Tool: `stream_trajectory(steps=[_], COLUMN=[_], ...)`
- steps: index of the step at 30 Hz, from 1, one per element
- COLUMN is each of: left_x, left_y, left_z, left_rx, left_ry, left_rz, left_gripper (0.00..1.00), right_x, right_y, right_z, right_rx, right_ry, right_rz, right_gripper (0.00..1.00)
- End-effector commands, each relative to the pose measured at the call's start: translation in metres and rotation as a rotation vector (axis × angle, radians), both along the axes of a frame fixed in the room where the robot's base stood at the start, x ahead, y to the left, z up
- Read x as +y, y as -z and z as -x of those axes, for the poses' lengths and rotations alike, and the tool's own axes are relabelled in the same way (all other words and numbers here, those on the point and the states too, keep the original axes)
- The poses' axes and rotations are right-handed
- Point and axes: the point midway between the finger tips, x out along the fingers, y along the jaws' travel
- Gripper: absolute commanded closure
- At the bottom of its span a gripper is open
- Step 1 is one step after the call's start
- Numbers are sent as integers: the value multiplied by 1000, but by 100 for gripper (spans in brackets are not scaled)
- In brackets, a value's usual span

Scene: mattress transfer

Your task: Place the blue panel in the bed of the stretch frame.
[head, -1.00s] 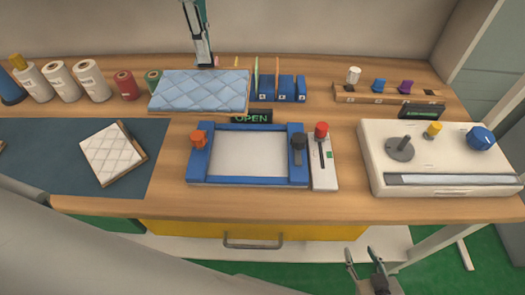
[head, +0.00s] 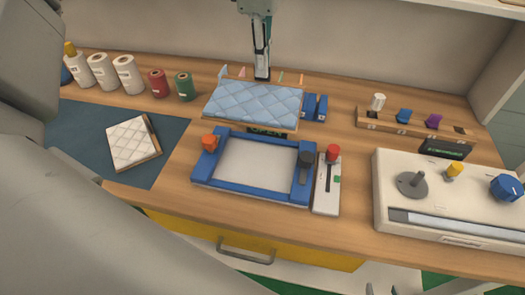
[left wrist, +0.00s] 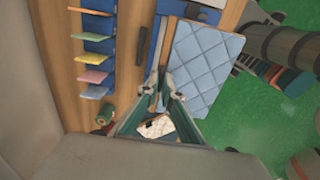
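The blue panel (head: 253,104) is a light-blue quilted slab with a wooden edge. It appears raised behind the stretch frame, roughly level. My left gripper (head: 262,77) is shut on its back edge; the left wrist view shows the fingers (left wrist: 165,92) at the edge of the panel (left wrist: 203,68). The stretch frame (head: 210,178) is blue with an empty pale bed (head: 255,164), an orange knob (head: 210,142) and a dark knob (head: 306,158). Only the tips of my right gripper (head: 382,291) show at the bottom edge, apart from each other.
A red-handled lever unit (head: 328,185) stands right of the frame, with a white machine (head: 450,222) beyond. A white quilted sample (head: 133,143) lies on the dark mat (head: 172,139) at left. Thread spools (head: 128,74) and blue holders (head: 316,107) stand at the back.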

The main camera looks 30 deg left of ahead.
Motion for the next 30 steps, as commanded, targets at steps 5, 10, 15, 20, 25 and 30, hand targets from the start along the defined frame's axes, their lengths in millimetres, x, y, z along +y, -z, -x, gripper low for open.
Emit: stream_trajectory(steps=[5,10,15,20,25,30], left_x=[0,0,0,0,0,0], left_y=[44,85,123,143,152,174], left_z=[2,2,1,1,0,1], left_rx=[8,7,5,3,1,5], left_ry=[1,1,1,0,0,0], left_rz=[0,0,0,1,0,0], left_gripper=[100,100,100,100,100,100], right_x=[0,0,1,1,1,1], right_y=[6,10,13,14,14,16], right_z=[1,2,3,3,3,4], right_rx=[3,7,8,9,10,10], right_ry=[0,0,-1,0,0,1], right_rz=[0,-1,-1,-1,-1,-2], right_gripper=[60,60,60,60,60,60])
